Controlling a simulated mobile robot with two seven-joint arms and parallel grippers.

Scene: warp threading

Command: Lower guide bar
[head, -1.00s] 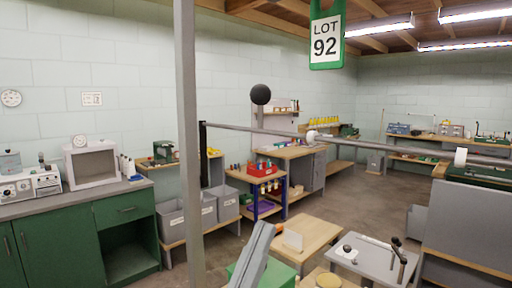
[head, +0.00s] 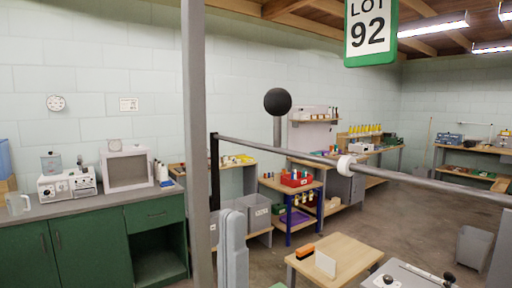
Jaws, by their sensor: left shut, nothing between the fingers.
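The guide bar (head: 290,153) is a long grey bar that runs from a dark upright bracket (head: 214,170) at the left down to the right edge of the head view. A white collar (head: 345,166) sits around it. A black ball knob (head: 277,101) on a grey stem stands up behind the bar in the picture. My left gripper (head: 232,218) is grey, at the lower middle, pointing up. It is shut and empty, below the bar and apart from it. My right gripper is not in view.
A grey upright post (head: 195,150) stands close at the left. A green LOT 92 tag (head: 371,32) hangs at the top. A wooden table (head: 338,261) and a grey-topped surface (head: 395,276) are low in front. Green cabinets (head: 85,245) line the left wall.

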